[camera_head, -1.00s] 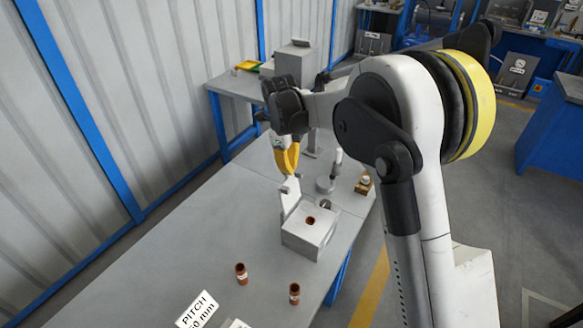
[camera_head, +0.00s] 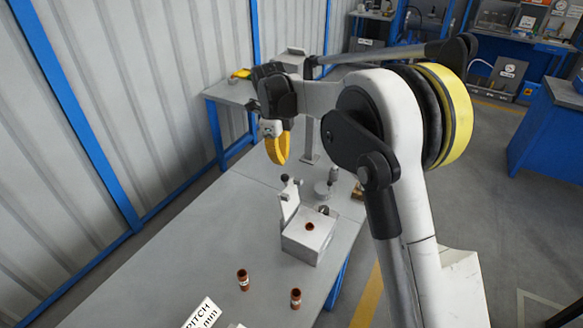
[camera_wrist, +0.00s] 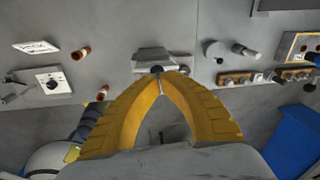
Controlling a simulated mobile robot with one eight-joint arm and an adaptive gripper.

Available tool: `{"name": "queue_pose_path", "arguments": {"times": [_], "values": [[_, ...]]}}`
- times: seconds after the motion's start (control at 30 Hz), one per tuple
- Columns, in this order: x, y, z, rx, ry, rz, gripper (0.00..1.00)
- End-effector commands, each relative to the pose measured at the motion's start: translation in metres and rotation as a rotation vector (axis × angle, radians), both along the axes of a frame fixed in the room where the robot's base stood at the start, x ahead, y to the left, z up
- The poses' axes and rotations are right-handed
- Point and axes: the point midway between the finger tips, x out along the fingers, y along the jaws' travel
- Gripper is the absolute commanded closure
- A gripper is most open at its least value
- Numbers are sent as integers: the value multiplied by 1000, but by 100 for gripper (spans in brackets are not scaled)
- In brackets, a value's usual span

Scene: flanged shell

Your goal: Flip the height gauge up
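The height gauge appears to be the pale upright plate (camera_head: 289,203) with a black ball knob (camera_head: 285,178) at its top. It stands at the back left edge of a light grey block (camera_head: 309,242), which has a copper-coloured sleeve (camera_head: 310,227) in its top. My gripper (camera_head: 277,161) has yellow fingers and hangs above and behind the plate, apart from it. In the wrist view, the fingertips (camera_wrist: 160,80) meet with nothing visible between them. The block and plate (camera_wrist: 160,60) show just beyond the tips there, partly covered by them.
Two copper-coloured sleeves (camera_head: 243,280) (camera_head: 295,298) stand on the bench (camera_head: 180,250) in front of the block. A round grey base with a post (camera_head: 323,188) stands behind the block. The bench's left part is clear.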

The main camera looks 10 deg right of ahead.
Motion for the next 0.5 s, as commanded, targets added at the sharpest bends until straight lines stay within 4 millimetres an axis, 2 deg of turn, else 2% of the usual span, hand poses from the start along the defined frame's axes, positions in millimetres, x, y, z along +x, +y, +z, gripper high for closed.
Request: {"name": "queue_pose_path", "arguments": {"times": [0.2,0.5], "values": [[8,15,12,0,0,0,100],[8,16,12,0,0,0,100]]}}
